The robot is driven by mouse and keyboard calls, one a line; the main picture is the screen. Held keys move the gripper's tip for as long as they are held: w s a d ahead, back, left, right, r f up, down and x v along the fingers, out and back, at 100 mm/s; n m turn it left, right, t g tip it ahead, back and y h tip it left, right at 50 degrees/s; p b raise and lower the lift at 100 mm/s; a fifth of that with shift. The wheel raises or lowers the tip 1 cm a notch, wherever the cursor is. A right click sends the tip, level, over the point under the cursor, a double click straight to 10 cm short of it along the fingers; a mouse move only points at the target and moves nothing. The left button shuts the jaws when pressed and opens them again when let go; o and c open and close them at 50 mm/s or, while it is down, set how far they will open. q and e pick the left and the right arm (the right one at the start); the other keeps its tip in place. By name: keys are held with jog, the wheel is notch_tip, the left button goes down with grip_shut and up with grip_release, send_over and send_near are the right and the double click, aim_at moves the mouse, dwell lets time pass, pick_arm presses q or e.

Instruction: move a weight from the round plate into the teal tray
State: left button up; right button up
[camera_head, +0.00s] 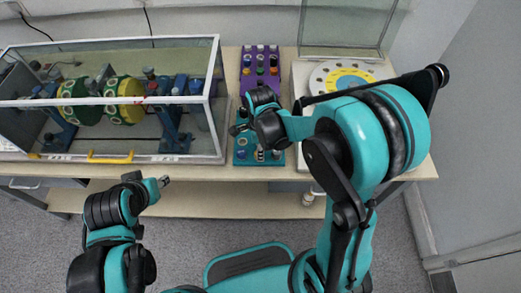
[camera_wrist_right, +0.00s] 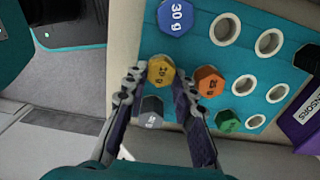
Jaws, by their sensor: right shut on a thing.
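The teal tray (camera_head: 238,159) lies near the table's front edge and fills much of the right wrist view (camera_wrist_right: 226,56), with several empty round holes. My right gripper (camera_wrist_right: 160,84) is over its edge, shut on a yellow 20 g weight (camera_wrist_right: 161,70). Whether that weight is seated in a hole is hidden. A grey weight (camera_wrist_right: 151,112) shows between the fingers, nearer the palm. A blue 30 g weight (camera_wrist_right: 176,16), an orange weight (camera_wrist_right: 209,80) and a green weight (camera_wrist_right: 228,121) stand in the tray. The round plate (camera_head: 318,78) is behind my right arm. My left gripper (camera_head: 163,181) is off the table's front.
A purple sensor rack (camera_head: 246,87) stands directly behind the tray. A long clear case (camera_head: 214,125) with machinery fills the table's left. A clear panel (camera_head: 345,25) stands at the back right. Floor is free in front of the table.

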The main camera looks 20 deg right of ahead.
jog(key=shift+f, duration=0.1)
jog(key=o, duration=0.8)
notch_tip(320, 180, up, 12)
jog(key=shift+r, duration=0.1)
dwell(0.4)
jog(key=s+d+n+t, duration=0.1)
jog(key=s+n+t, duration=0.1)
jog(key=n, duration=0.5)
jog(key=s+d+r+n+t, duration=0.1)
jog(key=s+n+t, duration=0.1)
jog(key=s+n, duration=0.2)
jog(key=s+d+r+n+t, duration=0.1)
jog(key=s+d+n+t, duration=0.1)
jog(key=n, duration=0.8)
jog(key=shift+s+d+t, duration=0.1)
jog(key=shift+s+t, duration=0.5)
jog(key=shift+s, duration=0.5)
